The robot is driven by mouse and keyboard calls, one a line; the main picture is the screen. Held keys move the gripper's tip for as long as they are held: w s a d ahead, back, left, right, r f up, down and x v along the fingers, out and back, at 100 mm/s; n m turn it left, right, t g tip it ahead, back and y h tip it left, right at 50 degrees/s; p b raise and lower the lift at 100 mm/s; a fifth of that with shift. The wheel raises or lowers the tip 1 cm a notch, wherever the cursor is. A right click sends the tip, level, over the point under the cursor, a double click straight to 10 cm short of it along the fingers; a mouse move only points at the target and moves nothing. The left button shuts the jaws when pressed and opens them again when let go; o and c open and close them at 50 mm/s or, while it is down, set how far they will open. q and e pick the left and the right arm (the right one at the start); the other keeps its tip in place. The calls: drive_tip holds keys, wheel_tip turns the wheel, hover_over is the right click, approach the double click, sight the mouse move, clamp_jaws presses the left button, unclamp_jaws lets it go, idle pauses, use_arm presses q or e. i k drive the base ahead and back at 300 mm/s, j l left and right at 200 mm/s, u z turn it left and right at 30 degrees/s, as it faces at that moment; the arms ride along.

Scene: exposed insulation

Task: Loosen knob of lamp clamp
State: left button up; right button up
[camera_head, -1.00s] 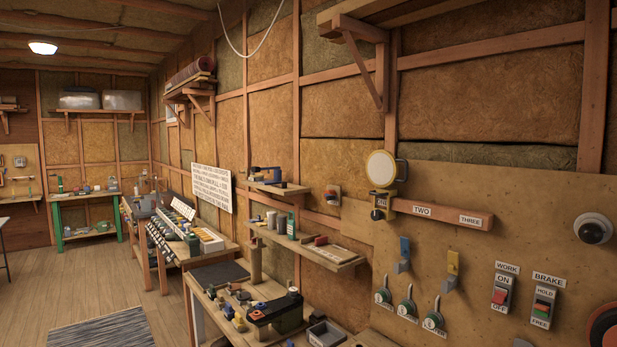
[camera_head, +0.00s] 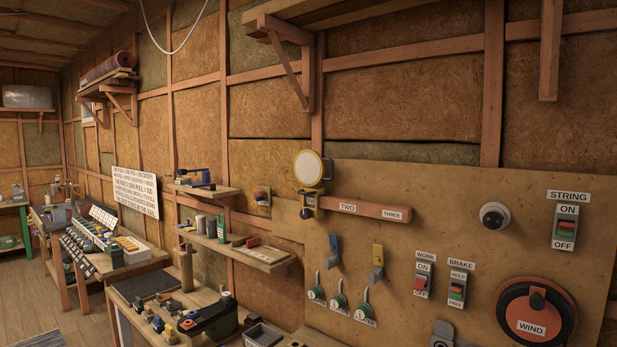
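A yellow and dark clamp (camera_head: 309,202) is under the lamp, around or against the bar's left end. A small dark round part with a brassy middle, perhaps the knob (camera_head: 306,213), shows low on the clamp; it is too small to tell how tight it is. Neither of my grippers is in view.
A plywood panel (camera_head: 450,190) carries WORK (camera_head: 423,279), BRAKE (camera_head: 458,288) and STRING (camera_head: 566,227) switches, a red WIND wheel (camera_head: 535,315) and several levers. Shelves (camera_head: 240,248) and a cluttered bench (camera_head: 150,310) stand to the left. Floor (camera_head: 25,280) shows at far left.

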sight(306, 213)
drive_tip(key=i+j, duration=0.5)
drive_tip(key=j, duration=0.25)
drive_tip(key=i+j+z, duration=0.1)
drive_tip(key=i+j, duration=0.45)
drive_tip(key=j, duration=0.2)
